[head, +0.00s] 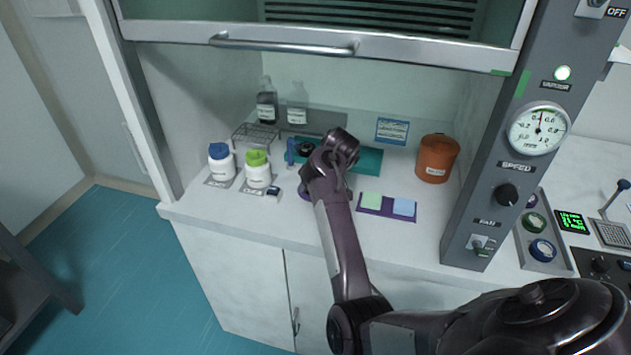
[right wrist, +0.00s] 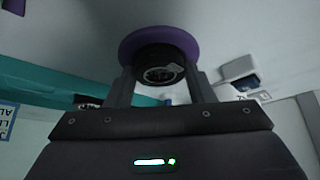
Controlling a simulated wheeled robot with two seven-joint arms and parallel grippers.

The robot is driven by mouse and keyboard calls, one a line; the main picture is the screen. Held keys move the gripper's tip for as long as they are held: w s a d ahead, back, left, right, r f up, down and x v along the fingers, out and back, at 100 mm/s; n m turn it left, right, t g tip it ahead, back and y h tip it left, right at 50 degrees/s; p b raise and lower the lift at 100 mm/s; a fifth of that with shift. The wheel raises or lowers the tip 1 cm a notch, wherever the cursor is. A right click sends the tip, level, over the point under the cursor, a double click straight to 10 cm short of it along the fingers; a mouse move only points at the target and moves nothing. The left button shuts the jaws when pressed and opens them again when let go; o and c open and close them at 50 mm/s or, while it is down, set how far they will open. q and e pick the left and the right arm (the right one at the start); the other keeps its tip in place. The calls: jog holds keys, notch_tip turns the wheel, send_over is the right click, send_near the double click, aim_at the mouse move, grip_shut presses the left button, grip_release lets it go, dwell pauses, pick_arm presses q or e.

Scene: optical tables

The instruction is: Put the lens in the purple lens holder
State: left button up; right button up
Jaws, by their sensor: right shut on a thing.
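My right gripper (right wrist: 160,88) is shut on a short black cylinder with a glassy round face, which looks like the lens (right wrist: 160,72). A finger presses each side of it. A round purple piece, seemingly the purple lens holder (right wrist: 128,47), shows directly behind the lens in the right wrist view. I cannot tell whether the lens touches it or is seated. In the head view, a bit of the purple holder (head: 305,194) shows on the worktop beside my right arm. My wrist hides the lens and fingertips there. My left gripper is not in view.
A teal tray (head: 368,160) with a black round item (head: 305,149) and a blue post (head: 290,152) lies behind. White bottles (head: 222,166) with blue and green caps stand left. A purple mat (head: 387,214) with two pads and an orange-brown jar (head: 436,160) are right.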

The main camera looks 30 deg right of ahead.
jog(key=o, duration=1)
jog(key=shift+r, duration=0.25)
jog(key=v, duration=1.1)
jog(key=shift+s+r+p, duration=0.25)
jog(key=shift+r+p, duration=0.1)
jog(key=shift+p, duration=0.05)
